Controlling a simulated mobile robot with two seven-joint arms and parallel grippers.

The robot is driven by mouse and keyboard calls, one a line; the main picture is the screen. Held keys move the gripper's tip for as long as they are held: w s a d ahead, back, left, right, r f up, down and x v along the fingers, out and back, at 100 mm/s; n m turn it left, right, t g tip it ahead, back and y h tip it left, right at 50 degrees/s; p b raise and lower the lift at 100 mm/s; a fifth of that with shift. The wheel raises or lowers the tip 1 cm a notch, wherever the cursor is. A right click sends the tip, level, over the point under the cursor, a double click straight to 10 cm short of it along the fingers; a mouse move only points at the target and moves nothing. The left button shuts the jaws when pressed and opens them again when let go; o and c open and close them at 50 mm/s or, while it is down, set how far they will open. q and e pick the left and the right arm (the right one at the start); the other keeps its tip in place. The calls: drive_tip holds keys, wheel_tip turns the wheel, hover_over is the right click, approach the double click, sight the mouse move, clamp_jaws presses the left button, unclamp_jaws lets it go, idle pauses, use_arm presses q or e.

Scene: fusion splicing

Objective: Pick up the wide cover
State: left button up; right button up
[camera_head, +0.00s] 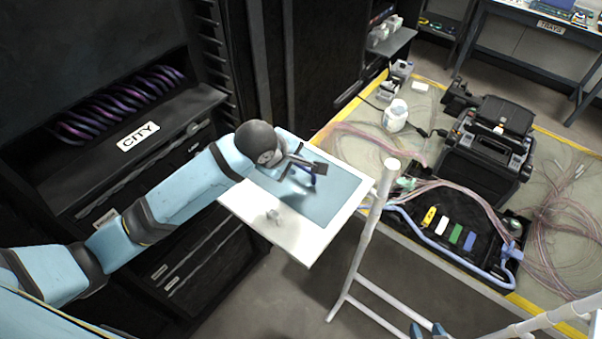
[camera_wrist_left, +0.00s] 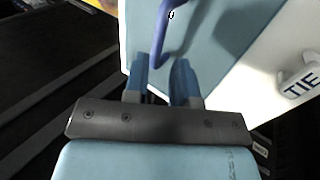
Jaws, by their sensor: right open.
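A flat white panel with a blue-grey face (camera_head: 335,200) is in front of the dark cabinet in the head view; I take it as the wide cover, though nothing labels it so. A purple-blue handle (camera_head: 309,178) stands on it. In the left wrist view, the handle (camera_wrist_left: 158,45) and blue-grey face (camera_wrist_left: 225,35) show ahead of my fingers. My left gripper (camera_head: 318,170) is over the panel; its blue fingertips (camera_wrist_left: 160,80) are apart, close to the handle's near end. Whether they touch it is unclear. My right gripper (camera_head: 427,329) is open at the bottom edge, far from the panel.
A dark cabinet with a CITY label (camera_head: 138,136) stands at left. A white ladder-like frame (camera_head: 362,240) rises right of the panel. Beyond it, a table holds a black splicer (camera_head: 490,140), a white bottle (camera_head: 395,116), a black tray and loose fibres. Floor shows below the panel.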

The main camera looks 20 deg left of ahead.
sight(300, 165)
use_arm(q)
drive_tip(key=shift+p+x, duration=0.65)
drive_tip(key=shift+x, duration=2.05)
drive_tip(key=shift+d+r, duration=0.1)
drive_tip(key=shift+d, duration=0.05)
clamp_jaws()
drive_tip(key=shift+r, duration=0.1)
